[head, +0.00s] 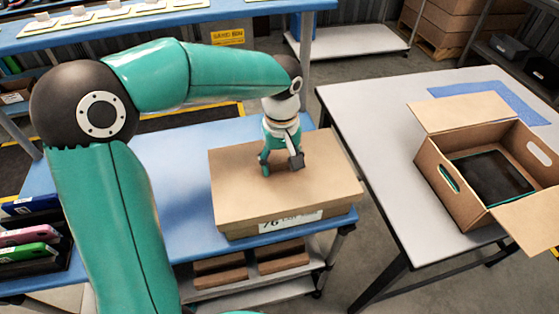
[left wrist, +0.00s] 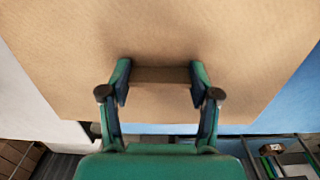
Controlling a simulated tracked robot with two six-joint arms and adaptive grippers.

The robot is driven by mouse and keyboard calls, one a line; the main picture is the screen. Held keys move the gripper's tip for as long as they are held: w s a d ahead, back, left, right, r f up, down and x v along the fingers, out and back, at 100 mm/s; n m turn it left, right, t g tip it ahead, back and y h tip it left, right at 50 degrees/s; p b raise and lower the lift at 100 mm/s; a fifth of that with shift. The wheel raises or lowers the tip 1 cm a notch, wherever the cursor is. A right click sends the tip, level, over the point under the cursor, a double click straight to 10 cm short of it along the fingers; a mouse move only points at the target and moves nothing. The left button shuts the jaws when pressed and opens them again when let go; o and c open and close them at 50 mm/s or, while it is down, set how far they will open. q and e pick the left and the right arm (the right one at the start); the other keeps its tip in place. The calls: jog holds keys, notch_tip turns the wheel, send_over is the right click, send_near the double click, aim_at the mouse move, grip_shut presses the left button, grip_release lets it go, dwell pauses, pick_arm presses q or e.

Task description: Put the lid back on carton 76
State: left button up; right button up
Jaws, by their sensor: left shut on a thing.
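Carton 76 (head: 245,230) is a brown box on the blue table, with a white label (head: 290,220) reading 76 on its front. Its brown lid (head: 235,195) covers the top, roughly in line with the carton. I cannot tell whether it is fully seated. My left gripper (head: 281,163) points down at the middle of the lid. In the left wrist view, the left gripper (left wrist: 160,80) has its fingers on both sides of a small brown grip bar (left wrist: 160,74) on the lid (left wrist: 160,35) and is shut on it. My right gripper is not in view.
A grey table (head: 375,150) on the right holds an open brown carton (head: 455,205) with its flaps out and a dark thing inside. Colored binders (head: 30,235) stand at the left. Brown boxes (head: 220,270) lie on a shelf under the blue table (head: 185,165).

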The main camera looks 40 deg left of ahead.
pick_arm(q)
jog(key=shift+f, duration=0.1)
dwell(0.3)
jog(key=o, duration=1.1)
notch_tip(320, 180, up, 19)
jog(key=p, duration=0.7)
jog(key=shift+f, duration=0.1)
